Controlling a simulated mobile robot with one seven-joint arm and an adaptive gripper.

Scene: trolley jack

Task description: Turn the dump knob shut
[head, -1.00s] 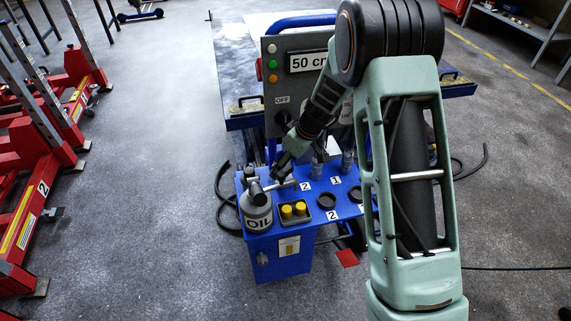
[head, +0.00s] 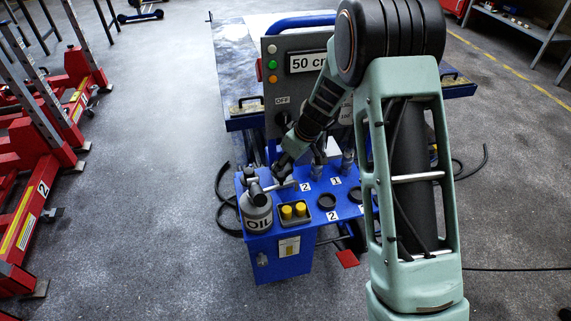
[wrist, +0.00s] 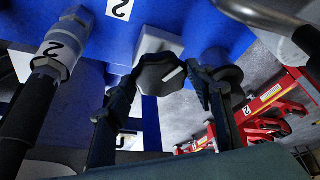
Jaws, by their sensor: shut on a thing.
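The dump knob (wrist: 160,74) is a black lobed knob with a white mark line, on a pale block on the blue bench top (wrist: 215,35) in the wrist view. My gripper (wrist: 163,88) has one dark finger on each side of the knob and is shut on it. In the head view my gripper (head: 283,168) reaches down to the blue cabinet behind the oil can. There the knob is hidden or too small to make out.
A grey oil can (head: 257,212) and two yellow caps (head: 294,210) stand close in front. A hose fitting labelled 2 (wrist: 58,48) lies left of the knob in the wrist view. The grey control panel (head: 296,85) rises behind. Red lifts (head: 40,150) stand at left.

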